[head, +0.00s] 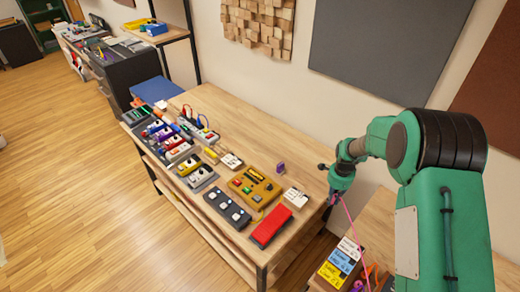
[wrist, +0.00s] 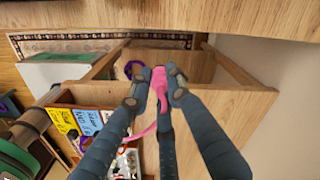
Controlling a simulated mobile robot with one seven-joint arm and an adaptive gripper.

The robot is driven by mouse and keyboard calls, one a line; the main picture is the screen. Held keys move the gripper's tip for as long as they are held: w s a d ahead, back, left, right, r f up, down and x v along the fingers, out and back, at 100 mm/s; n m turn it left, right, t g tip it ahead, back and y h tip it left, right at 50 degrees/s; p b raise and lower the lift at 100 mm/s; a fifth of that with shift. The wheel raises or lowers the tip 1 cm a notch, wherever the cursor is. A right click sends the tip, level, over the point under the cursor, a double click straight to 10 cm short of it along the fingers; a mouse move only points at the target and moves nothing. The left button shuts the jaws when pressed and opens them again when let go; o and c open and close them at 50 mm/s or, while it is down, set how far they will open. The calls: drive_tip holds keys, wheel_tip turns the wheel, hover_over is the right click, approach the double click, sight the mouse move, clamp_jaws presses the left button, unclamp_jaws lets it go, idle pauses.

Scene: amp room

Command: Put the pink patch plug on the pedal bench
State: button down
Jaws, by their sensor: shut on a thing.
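The pink patch plug (wrist: 160,84) is held between the fingertips of my gripper (wrist: 157,90) in the wrist view, and its pink cable (wrist: 146,131) curves down to the left. In the head view my gripper (head: 335,198) is at the right end of the pedal bench (head: 262,133), close to its edge. The pink cable (head: 352,228) hangs from it toward the lower right; the plug itself is hard to make out there. The pedal bench is a wooden bench with several pedals on top.
A box with colourful labels (head: 340,262) stands on a lower wooden surface at right.

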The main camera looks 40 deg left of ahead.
drive_tip(key=w+a, duration=0.3)
drive_tip(key=w, duration=0.1)
drive_tip(key=w+a+f, duration=0.1)
drive_tip(key=w+a, duration=0.2)
drive_tip(key=w, duration=0.2)
drive_tip(key=w+a, duration=0.3)
drive_tip(key=w, duration=0.1)
drive_tip(key=shift+w+f, duration=0.2)
idle(0.3)
drive_tip(key=shift+d+f, duration=0.1)
drive_tip(key=shift+f, duration=1.7)
drive_tip(key=shift+f, duration=0.1)
drive_tip(key=c, duration=2)
unclamp_jaws()
drive_tip(key=o, duration=0.4)
drive_tip(key=shift+c, duration=0.2)
